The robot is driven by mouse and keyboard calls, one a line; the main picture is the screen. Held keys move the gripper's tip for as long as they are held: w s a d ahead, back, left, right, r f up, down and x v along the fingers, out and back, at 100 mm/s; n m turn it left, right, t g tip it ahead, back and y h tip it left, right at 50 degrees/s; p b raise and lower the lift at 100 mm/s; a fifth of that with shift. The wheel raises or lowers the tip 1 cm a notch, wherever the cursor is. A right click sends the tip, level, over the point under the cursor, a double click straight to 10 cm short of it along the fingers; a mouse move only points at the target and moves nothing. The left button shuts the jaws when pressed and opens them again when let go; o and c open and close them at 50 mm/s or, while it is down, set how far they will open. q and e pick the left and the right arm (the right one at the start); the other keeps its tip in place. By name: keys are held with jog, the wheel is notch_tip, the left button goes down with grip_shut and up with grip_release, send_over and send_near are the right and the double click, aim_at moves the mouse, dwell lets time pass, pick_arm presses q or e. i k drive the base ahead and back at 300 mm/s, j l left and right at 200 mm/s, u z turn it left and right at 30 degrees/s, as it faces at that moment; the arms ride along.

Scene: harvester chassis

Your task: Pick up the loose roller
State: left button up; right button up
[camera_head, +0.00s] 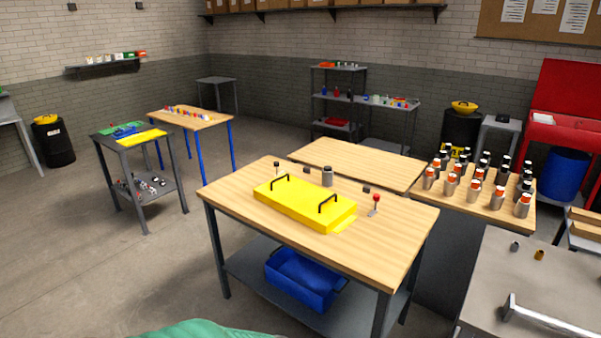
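A yellow harvester chassis (305,205) with two black handles lies on a wooden-topped table (240,217) in the middle of the head view. A small grey upright cylinder (328,177) stands on the same table just behind the chassis, apparently the loose roller. It stands apart from other things, with nothing holding it. Neither of my grippers shows in the view.
A red-knobbed lever (375,204) stands on the table right of the chassis. A blue bin (305,279) sits on the shelf below. Another wooden table (357,164) adjoins behind; several orange-and-grey cylinders crowd one at right. Open floor (130,270) lies left.

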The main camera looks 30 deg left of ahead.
aim_at(327, 178)
jog(key=i+j+u, duration=0.25)
jog(key=u, duration=0.2)
jog(key=i+j+u, duration=0.45)
jog(key=i+u, duration=0.25)
jog(key=u, duration=0.2)
